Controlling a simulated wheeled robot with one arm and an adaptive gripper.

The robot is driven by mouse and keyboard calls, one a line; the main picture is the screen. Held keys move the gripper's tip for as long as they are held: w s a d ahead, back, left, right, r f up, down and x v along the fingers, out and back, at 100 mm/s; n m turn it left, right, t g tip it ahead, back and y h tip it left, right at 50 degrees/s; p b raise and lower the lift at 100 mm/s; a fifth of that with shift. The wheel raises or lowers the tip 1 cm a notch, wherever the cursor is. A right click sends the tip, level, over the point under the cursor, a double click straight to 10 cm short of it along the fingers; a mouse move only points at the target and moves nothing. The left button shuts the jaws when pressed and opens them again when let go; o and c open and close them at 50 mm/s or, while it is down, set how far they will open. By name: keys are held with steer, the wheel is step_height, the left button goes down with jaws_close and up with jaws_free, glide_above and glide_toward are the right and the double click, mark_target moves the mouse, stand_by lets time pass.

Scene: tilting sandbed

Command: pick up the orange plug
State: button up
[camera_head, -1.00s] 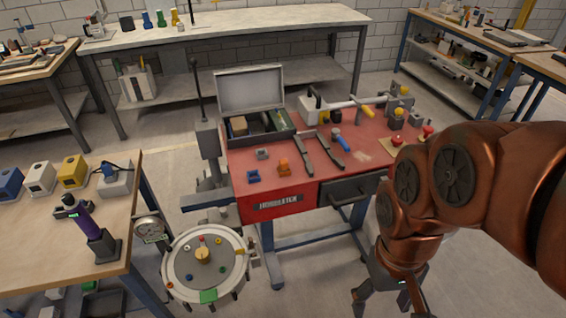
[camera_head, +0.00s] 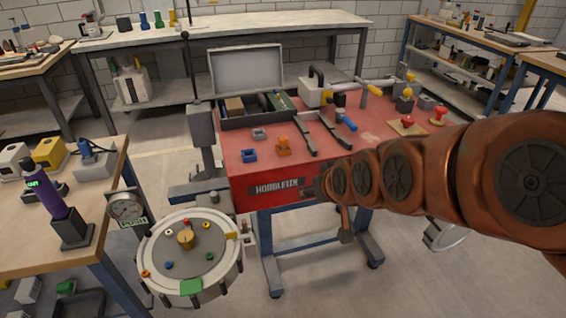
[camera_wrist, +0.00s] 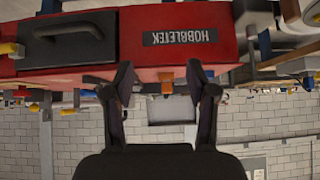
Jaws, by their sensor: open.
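The orange plug (camera_head: 283,147) stands upright near the front edge of the red bench top (camera_head: 235,160). It sits in or on a low orange base; where the two join is too small to tell. In the wrist view, which is upside down, a small orange piece (camera_wrist: 167,88) shows past the bench edge, between the fingers. My gripper (camera_wrist: 160,72) is open and empty, apart from the plug and facing the bench's red front. In the head view my arm reaches in from the right, and its end is near the bench front, with the fingers hard to make out.
A blue block (camera_head: 249,155) and a grey block (camera_head: 259,134) stand beside the plug. Dark tools (camera_head: 305,132) lie to its right. An open grey case (camera_head: 246,75) is behind. A round drum (camera_head: 205,262) stands in front of the bench, left of my arm.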

steer(key=w+a+f+t+y+b, duration=0.1)
steer(key=w+a+f+t+b, duration=0.2)
steer(key=w+b, duration=0.4)
steer(key=t+b, duration=0.5)
glide_toward(284, 141)
steer(key=w+f, duration=0.2)
steer(key=shift+w+d+f+y, duration=0.1)
steer(key=shift+w+f+y, duration=0.25)
steer(key=shift+w+y, duration=0.05)
steer(key=shift+t, duration=0.6)
steer(key=shift+r+b+x, duration=0.25)
steer(key=shift+b+x, duration=0.15)
steer(key=shift+x, duration=1.05)
steer(key=shift+r+b+x, duration=0.25)
steer(key=shift+b+x, duration=0.1)
steer(key=shift+x, duration=1.1)
steer(key=shift+r+b+x, duration=0.25)
steer(key=shift+b+x, duration=0.15)
steer(key=shift+x, duration=1)
steer(key=shift+c, duration=0.2)
jaws_close()
